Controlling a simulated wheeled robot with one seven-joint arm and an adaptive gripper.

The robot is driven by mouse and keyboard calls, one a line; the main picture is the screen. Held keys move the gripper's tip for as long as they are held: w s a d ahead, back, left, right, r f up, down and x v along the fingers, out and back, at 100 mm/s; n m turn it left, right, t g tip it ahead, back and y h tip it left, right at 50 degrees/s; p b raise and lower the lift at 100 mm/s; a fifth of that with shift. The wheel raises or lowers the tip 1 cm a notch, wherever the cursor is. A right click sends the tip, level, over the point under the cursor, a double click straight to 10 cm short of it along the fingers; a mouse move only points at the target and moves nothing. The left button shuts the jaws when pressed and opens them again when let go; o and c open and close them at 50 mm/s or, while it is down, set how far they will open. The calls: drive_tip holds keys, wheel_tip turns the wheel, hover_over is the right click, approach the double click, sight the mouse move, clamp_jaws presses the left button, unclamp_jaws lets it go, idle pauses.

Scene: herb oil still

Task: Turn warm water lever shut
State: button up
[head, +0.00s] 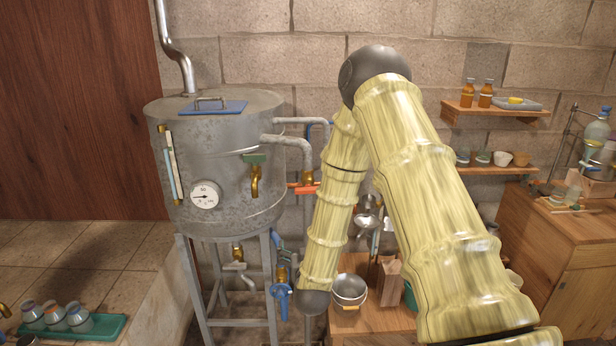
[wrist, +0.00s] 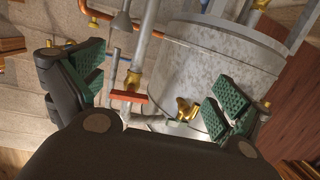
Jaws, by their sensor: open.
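A red-orange lever (head: 305,189) sits on a brass valve in the pipe at the right of the metal tank. It also shows in the wrist view as a red bar (wrist: 129,97), crosswise on its pipe. My gripper (wrist: 153,83) is open, with green-padded fingers spread wide and nothing between the pads. The red lever appears in the gap between the fingers, beyond them and not touched. In the head view my gripper cannot be made out. A blue lever (head: 281,291) hangs on a lower brass valve. No label shows which lever is for warm water.
The tank (head: 218,150) stands on metal legs and carries a brass tap (head: 255,183) with a green handle, plus a round gauge (head: 206,195). Pipes crowd its right side. A metal pot (head: 349,289) stands on a low wooden bench to the right.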

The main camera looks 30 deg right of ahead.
drive_tip(key=m+h+p, duration=0.1)
drive_tip(key=h+p, duration=0.1)
drive_tip(key=p, duration=0.1)
approach(309, 193)
drive_tip(key=shift+t, duration=0.4)
drive_tip(key=p+x, duration=0.4)
drive_tip(key=x, duration=0.4)
drive_tip(key=shift+w+d+f, duration=0.1)
drive_tip(key=shift+w+f, duration=0.05)
drive_tip(key=shift+x, duration=0.85)
drive_tip(key=shift+f, duration=0.15)
drive_tip(key=c, duration=1)
